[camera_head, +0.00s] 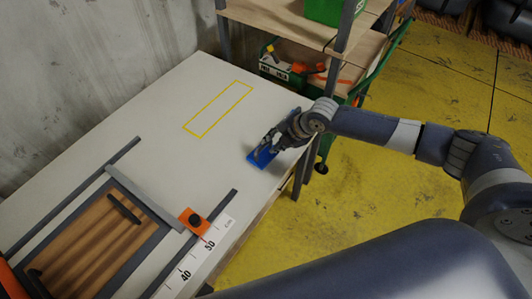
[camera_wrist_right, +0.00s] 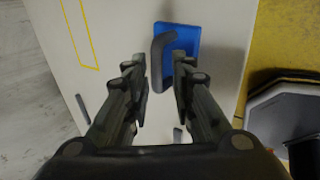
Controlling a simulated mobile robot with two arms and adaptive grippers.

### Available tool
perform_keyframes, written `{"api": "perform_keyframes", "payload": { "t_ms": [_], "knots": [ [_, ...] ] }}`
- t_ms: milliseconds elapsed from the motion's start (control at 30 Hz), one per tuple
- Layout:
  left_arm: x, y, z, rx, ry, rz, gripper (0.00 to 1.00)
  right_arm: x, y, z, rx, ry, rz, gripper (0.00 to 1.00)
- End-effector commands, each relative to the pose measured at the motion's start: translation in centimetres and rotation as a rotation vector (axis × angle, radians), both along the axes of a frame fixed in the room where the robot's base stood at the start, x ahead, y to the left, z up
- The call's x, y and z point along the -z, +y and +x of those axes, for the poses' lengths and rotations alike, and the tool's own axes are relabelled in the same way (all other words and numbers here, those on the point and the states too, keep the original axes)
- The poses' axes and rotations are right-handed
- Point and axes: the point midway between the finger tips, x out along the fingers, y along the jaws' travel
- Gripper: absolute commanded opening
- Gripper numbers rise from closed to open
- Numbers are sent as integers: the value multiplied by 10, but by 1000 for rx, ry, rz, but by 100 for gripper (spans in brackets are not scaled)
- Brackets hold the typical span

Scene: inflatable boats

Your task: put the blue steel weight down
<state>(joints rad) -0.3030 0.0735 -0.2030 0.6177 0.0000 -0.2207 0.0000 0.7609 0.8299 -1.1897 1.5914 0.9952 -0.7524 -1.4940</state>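The blue steel weight (camera_head: 262,157) appears to rest on the white tabletop near its right edge. In the right wrist view it is a blue block (camera_wrist_right: 188,36) with a dark grey handle (camera_wrist_right: 160,62). My right gripper (camera_head: 273,140) is right at the weight and hides part of it in the head view. In the right wrist view its fingers (camera_wrist_right: 158,68) are spread on either side of the handle, with a clear gap on the left; contact on the right cannot be told. My left gripper is not in view.
A yellow rectangle outline (camera_head: 218,109) marks the white table (camera_head: 160,130), empty inside. A wooden slatted panel (camera_head: 98,242), dark rails and an orange stop block (camera_head: 194,221) by a scale lie nearer. Shelves with a green crate (camera_head: 324,10) stand behind.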

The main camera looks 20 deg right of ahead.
Motion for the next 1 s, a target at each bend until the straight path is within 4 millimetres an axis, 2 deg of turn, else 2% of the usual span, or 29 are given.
{"api": "perform_keyframes", "payload": {
  "t_ms": [167,333,500,867,967,1000],
  "knots": [
    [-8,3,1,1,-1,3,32,8,6,4,1,2,1,23],
    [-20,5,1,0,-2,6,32,26,15,10,0,2,0,23],
    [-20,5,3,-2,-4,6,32,41,19,17,2,2,0,23],
    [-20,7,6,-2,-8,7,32,46,20,19,1,2,-2,22],
    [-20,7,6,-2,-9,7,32,46,20,19,1,2,-2,0],
    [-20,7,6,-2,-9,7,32,46,20,19,1,3,-3,0]
  ]
}}
